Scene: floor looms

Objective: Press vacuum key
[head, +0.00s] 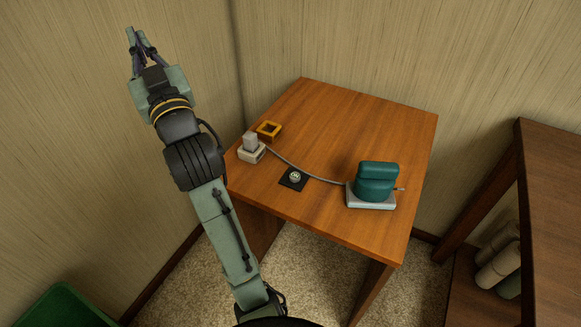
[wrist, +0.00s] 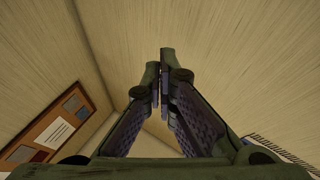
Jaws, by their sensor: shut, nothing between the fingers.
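My gripper (head: 136,36) is raised at the upper left of the head view, apart from the wooden table (head: 340,125) and against the wall. Its fingers are shut and empty; the wrist view shows the fingertips (wrist: 159,70) close together, pointing at bare wall. No key is labelled legibly. On the table, a pale block with an upright grey piece (head: 250,149) stands at the left. A cable runs from it to a teal rounded device (head: 376,180) on a pale base at the right. Between them lies a black square plate with a round light knob or dial (head: 295,177).
A dark shelf (head: 545,190) with pale rolls stands at the right. A green bin (head: 62,305) is at the lower left. The table's back half is clear. The wrist view shows a pinboard (wrist: 55,125).

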